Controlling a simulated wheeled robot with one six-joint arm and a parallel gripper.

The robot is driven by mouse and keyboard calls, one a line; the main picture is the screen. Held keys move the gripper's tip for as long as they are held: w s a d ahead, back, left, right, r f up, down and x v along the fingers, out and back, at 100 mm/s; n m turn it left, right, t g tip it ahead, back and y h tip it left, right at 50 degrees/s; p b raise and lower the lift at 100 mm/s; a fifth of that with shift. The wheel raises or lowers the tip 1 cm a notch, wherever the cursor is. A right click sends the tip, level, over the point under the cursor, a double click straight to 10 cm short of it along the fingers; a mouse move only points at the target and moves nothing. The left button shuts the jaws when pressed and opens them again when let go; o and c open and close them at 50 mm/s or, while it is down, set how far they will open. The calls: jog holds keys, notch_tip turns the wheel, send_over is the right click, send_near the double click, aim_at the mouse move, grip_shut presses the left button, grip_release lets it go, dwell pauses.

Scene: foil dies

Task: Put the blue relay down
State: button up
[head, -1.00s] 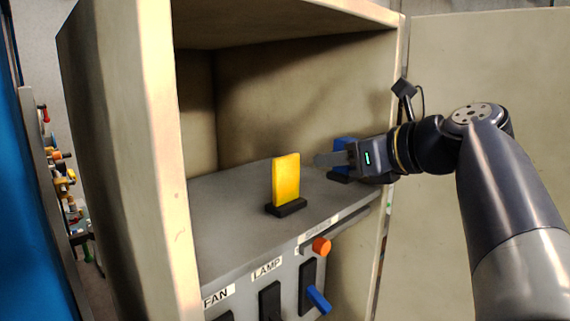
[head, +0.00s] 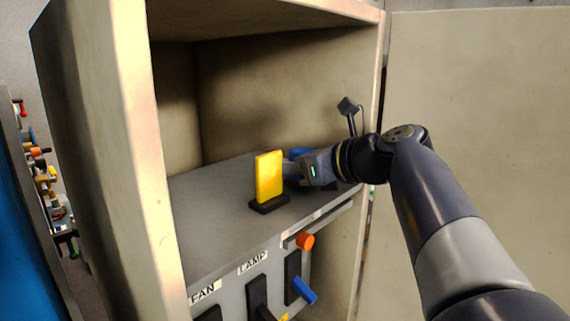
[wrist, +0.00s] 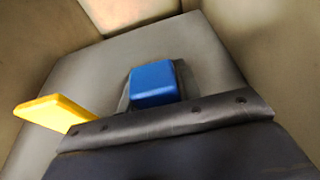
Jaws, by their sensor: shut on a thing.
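The blue relay (head: 300,153) shows only in part in the head view, behind my gripper (head: 289,170) and to the right of the yellow relay. In the wrist view the blue relay (wrist: 153,83) is a rounded blue block straight ahead, its lower part hidden between my gripper's dark fingers. My gripper is shut on it, over the grey shelf (head: 205,220) inside the cabinet. Whether the relay touches the shelf is hidden.
The yellow relay (head: 269,177) stands upright in a black base (head: 268,204), close to my gripper's left. It also shows at left in the wrist view (wrist: 55,110). A panel with an orange knob (head: 305,241) and a blue lever (head: 304,290) is below. The shelf's left part is clear.

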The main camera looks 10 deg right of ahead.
jog(key=shift+f, duration=0.2)
jog(key=o, duration=1)
jog(key=shift+r, duration=0.3)
jog(key=shift+s+d, duration=0.2)
jog(key=b+v, duration=0.2)
jog(key=v, duration=0.9)
jog(key=shift+s+r, duration=0.1)
jog(key=shift+s, duration=0.1)
